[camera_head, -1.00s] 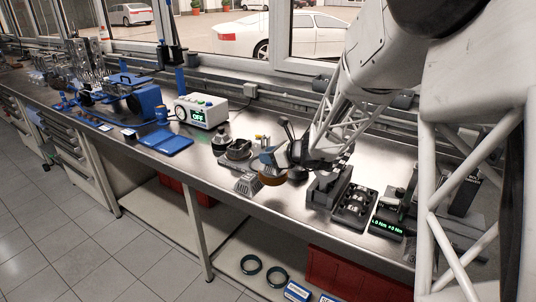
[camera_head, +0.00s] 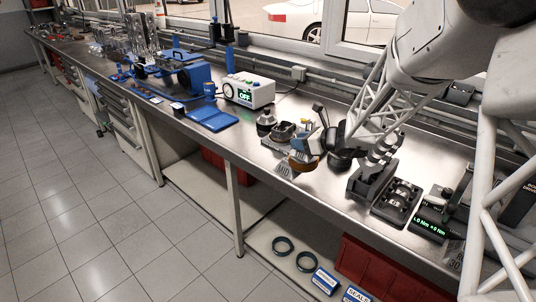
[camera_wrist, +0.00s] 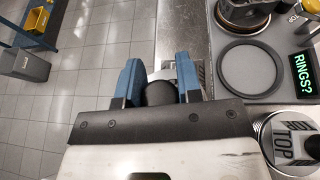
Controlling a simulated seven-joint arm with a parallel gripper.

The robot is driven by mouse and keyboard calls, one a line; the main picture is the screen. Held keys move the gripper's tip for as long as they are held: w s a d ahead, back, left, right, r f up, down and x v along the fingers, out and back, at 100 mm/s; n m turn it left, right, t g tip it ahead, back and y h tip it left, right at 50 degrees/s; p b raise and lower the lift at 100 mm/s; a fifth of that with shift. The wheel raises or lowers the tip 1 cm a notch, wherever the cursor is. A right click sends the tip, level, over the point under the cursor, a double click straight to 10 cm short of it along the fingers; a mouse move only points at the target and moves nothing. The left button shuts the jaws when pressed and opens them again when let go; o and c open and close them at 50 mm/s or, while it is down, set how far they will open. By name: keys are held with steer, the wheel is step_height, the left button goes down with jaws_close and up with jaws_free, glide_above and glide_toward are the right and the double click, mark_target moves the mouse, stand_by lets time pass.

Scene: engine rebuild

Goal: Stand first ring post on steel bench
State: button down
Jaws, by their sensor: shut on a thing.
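My gripper (camera_wrist: 158,85), with its two blue fingers, is shut on a dark rounded piece, taken to be the ring post (camera_wrist: 158,94). In the wrist view I look down on it; its lower part is hidden. In the head view my gripper (camera_head: 308,144) is low over the front part of the steel bench (camera_head: 262,186). A brown round piece (camera_head: 302,164) shows just under the fingers, beside a grey plate marked MID (camera_head: 284,169). I cannot tell whether it belongs to the held post or touches the bench.
In the wrist view, a dark ring-shaped tray (camera_wrist: 250,70), a RINGS? display (camera_wrist: 305,72) and a round TOP piece (camera_wrist: 286,140) lie right of my gripper. A grey holder (camera_head: 370,180) and dark tray (camera_head: 397,201) stand to the right. The bench's front edge is close by.

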steer(key=a+f+n+g+y, duration=0.1)
steer(key=a+n+g+y, duration=0.1)
steer(key=a, duration=0.8)
steer(key=shift+s+a+n+g, duration=0.25)
steer(key=shift+s+n+g, duration=0.2)
steer(key=shift+n+g, duration=0.3)
steer(key=shift+w+f, duration=0.1)
steer(key=shift+w, duration=0.05)
steer(key=w+a+f, duration=0.1)
steer(key=w+a, duration=0.2)
steer(key=w, duration=1.2)
steer(key=shift+w+f, duration=0.2)
steer(key=shift+w, duration=0.05)
steer(key=shift+f, duration=0.15)
steer(key=shift+f, duration=1.6)
steer(key=shift+f, duration=0.15)
steer(key=c, duration=0.8)
jaws_free()
